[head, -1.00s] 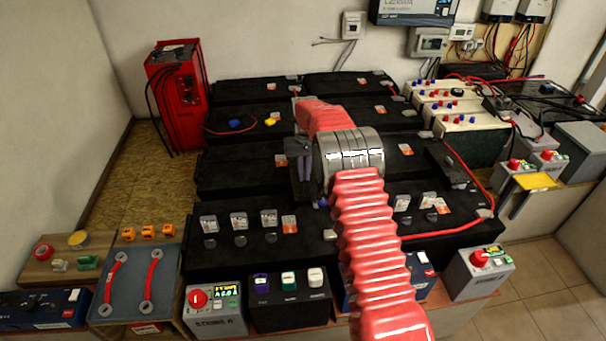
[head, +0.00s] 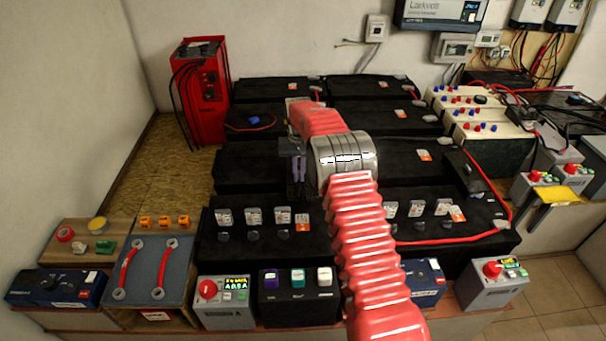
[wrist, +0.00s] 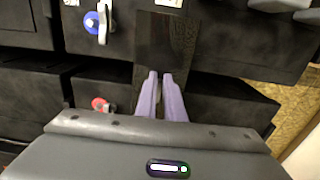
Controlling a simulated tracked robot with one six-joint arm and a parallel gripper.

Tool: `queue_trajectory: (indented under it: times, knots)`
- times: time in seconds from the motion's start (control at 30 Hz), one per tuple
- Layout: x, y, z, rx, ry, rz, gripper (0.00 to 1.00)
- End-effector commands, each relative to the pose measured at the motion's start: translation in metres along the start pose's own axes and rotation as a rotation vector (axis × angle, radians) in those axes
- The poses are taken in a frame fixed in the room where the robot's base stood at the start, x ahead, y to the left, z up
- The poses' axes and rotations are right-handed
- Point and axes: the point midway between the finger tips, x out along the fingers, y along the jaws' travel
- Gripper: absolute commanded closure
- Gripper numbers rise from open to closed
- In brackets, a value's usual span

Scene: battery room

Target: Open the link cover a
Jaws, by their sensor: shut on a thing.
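My gripper (head: 299,170) has two purple fingers, which also show in the wrist view (wrist: 167,78). They are close together and shut on the edge of a dark, smoky see-through plate, link cover a (wrist: 165,40). In the wrist view the cover lies straight ahead of the fingertips, across the gap between two black battery blocks. In the head view the cover (head: 290,146) shows as a small grey-dark patch beside my wrist; my arm hides part of the area. How far the cover is tilted I cannot tell.
Black battery blocks (head: 250,165) stand in rows around my gripper. A blue terminal cap (wrist: 91,22) and a red one (wrist: 98,103) are left of the fingers in the wrist view. A red charger (head: 201,95) stands behind at left. Boxes with knobs (head: 222,300) line the front.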

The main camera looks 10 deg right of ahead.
Motion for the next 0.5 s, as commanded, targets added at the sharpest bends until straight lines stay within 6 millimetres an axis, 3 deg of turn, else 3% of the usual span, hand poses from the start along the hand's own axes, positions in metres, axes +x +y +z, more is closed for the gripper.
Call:
queue_trajectory:
  times: [0.3, 0.5]
  knots:
    - [-0.0001, 0.0013, -0.0001, 0.001, 0.000, 0.000, 0.73]
    - [-0.0001, 0.0017, -0.0001, 0.001, 0.000, 0.000, 0.73]
